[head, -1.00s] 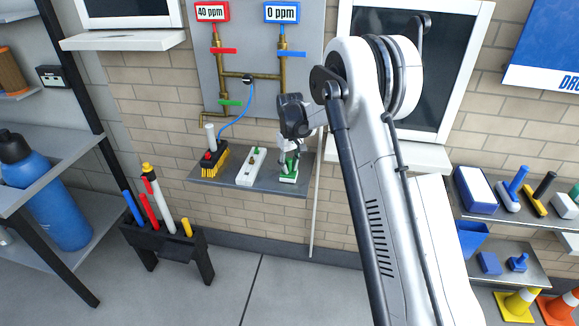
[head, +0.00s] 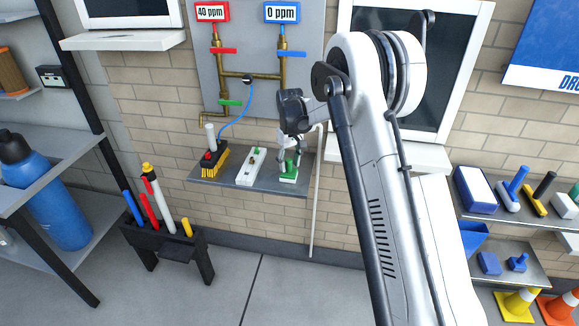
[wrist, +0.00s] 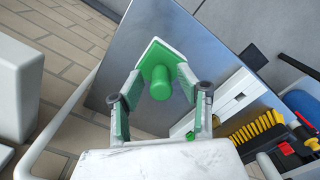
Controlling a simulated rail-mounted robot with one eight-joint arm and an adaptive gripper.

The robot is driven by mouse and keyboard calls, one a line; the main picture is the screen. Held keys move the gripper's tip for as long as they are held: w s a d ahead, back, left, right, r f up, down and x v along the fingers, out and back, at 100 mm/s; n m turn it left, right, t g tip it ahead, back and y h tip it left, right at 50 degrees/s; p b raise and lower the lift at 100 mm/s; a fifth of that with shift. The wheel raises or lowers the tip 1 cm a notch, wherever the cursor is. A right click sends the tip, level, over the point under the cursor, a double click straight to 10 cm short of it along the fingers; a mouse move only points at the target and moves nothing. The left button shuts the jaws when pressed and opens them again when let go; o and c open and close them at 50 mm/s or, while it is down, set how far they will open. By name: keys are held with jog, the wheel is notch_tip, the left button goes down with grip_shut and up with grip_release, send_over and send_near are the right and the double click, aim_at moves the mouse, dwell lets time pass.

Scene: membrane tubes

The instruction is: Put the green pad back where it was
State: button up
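The green pad (head: 288,179) has a white layer at its base and sits at the right end of the grey wall shelf (head: 229,177). In the wrist view, the green pad (wrist: 178,53) shows its round green handle (wrist: 160,83) pointing up toward the camera. My gripper (head: 289,165) is at the pad, low over the shelf. In the wrist view, my gripper (wrist: 160,92) is open, with one finger on each side of the handle and visible gaps between. The pad's near side is partly hidden.
A white block with small fittings (head: 250,167) lies left of the pad, and a yellow-bristled brush (head: 216,160) lies further left. A white pole (head: 314,205) stands just right of the shelf. Pipes and a blue hose (head: 238,124) are above.

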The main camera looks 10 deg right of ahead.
notch_tip(320, 180, up, 11)
jog(key=shift+f, duration=0.2)
jog(key=s+r+m+t, duration=0.1)
jog(key=s+r+t, duration=0.1)
jog(key=s+r, duration=0.7)
jog(key=s+r+m+t, duration=0.1)
jog(key=s+r, duration=0.6)
jog(key=s, duration=0.4)
jog(key=s+f+m+t, duration=0.1)
jog(key=s+f+t, duration=0.1)
jog(key=s, duration=1)
jog(key=s+f+m+t, duration=0.1)
jog(key=s+f+t, duration=0.1)
jog(key=s, duration=1)
jog(key=shift+s+f, duration=0.15)
jog(key=shift+f, duration=0.4)
jog(key=shift+a, duration=0.1)
